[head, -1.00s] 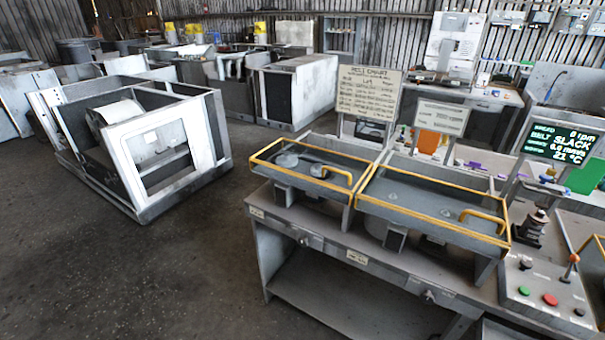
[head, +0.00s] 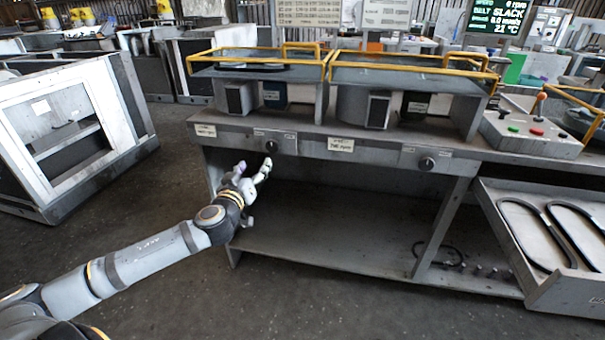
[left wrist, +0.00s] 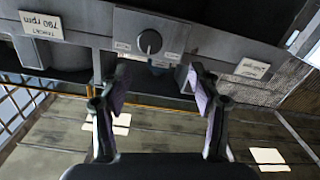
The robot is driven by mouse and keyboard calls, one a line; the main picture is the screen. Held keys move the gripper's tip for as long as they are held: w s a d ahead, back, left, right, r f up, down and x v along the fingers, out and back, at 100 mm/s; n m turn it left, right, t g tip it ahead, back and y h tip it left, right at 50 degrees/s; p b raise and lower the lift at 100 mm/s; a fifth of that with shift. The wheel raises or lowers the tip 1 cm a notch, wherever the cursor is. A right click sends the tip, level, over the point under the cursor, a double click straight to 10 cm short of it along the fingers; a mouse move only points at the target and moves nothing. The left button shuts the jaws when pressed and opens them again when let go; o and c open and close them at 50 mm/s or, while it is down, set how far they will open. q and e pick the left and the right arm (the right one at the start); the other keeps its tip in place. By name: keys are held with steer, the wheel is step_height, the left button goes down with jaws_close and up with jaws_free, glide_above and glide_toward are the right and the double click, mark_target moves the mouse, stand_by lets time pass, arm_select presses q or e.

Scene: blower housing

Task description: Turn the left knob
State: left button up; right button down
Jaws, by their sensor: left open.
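The left knob (head: 271,147) is a round dark dial on the front rail of the grey bench. It also shows in the left wrist view (left wrist: 149,41), upper middle, with a pale pointer mark. My left gripper (head: 253,167) is open and empty, just below and left of the knob in the head view. In the left wrist view the two fingers (left wrist: 158,70) stand apart, and the knob appears beyond their tips, between them. The fingers do not appear to touch it. My right gripper is out of view.
A second knob (head: 427,164) sits farther right on the rail, with a label plate (head: 341,144) between the knobs. Yellow guard rails (head: 400,70) top the bench. An open drawer (head: 560,285) with belts juts out at right. The lower shelf (head: 330,230) is mostly bare.

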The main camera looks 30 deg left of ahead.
mark_target(271, 146)
arm_select(q)
steer(key=x, duration=0.3)
steer(key=d+b+x, duration=0.1)
steer(key=x, duration=0.5)
steer(key=shift+w+d+r, duration=0.2)
steer(key=shift+w+r, duration=0.05)
steer(key=shift+r, duration=0.15)
steer(key=shift+w+a, duration=0.1)
steer(key=shift+w, duration=0.55)
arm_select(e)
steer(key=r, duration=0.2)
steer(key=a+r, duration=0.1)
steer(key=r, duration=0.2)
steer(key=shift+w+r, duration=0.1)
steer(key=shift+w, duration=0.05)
arm_select(q)
steer(key=c, duration=1.2)
